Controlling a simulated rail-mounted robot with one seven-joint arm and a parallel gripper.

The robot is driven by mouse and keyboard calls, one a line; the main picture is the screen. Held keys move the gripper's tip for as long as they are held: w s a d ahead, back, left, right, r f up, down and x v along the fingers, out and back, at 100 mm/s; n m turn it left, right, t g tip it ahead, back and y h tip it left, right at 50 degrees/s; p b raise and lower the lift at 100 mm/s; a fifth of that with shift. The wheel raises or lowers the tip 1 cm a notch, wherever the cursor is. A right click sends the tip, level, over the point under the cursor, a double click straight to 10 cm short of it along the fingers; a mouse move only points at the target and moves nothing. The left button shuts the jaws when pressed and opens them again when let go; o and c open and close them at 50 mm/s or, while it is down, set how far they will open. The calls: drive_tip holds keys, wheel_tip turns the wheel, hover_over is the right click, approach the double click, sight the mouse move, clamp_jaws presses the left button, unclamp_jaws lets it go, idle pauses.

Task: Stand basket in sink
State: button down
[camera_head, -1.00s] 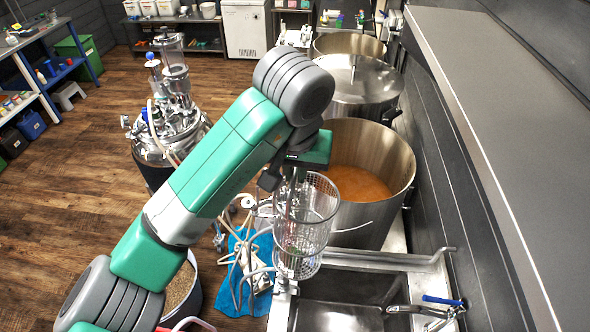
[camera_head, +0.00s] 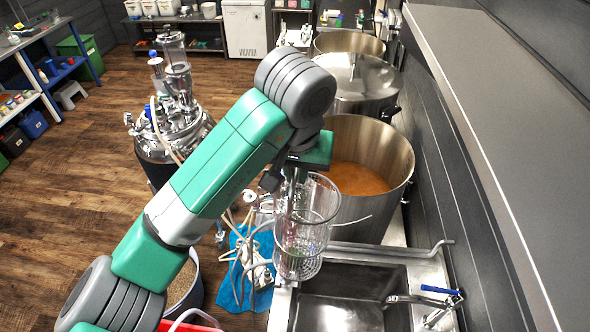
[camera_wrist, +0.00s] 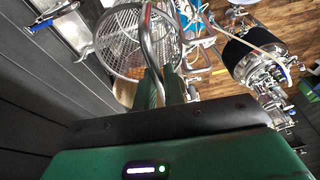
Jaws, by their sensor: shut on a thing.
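The basket (camera_head: 305,232) is a see-through wire-mesh cylinder with a metal rim and a handle. It hangs upright below my gripper (camera_head: 296,172), which is shut on the handle. In the wrist view the basket (camera_wrist: 120,48) shows from above, and its handle runs between the fingers of my gripper (camera_wrist: 158,92). The sink (camera_head: 345,300) is a dark metal basin at the bottom of the head view. The basket is at the sink's back left corner and covers part of its edge in this view. I cannot tell its height above the rim.
A tap with a blue lever (camera_head: 440,292) reaches over the sink's right side. A large open kettle (camera_head: 372,215) with orange liquid stands behind the sink. A lidded pot (camera_head: 358,88) is farther back. A blue cloth (camera_head: 240,268) and hoses lie left of the sink. A dark wall closes the right.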

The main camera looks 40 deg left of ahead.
drive_tip(key=w+d, duration=0.6)
drive_tip(key=d, duration=0.1)
drive_tip(key=shift+d, duration=0.35)
drive_tip(key=w+d, duration=0.5)
drive_tip(key=d, duration=0.1)
drive_tip(key=shift+d, duration=0.35)
drive_tip(key=shift+w, duration=0.1)
wheel_tip(320, 180, down, 9)
drive_tip(key=b, duration=0.2)
idle(0.4)
wheel_tip(320, 180, down, 9)
drive_tip(key=b, duration=0.2)
idle(0.4)
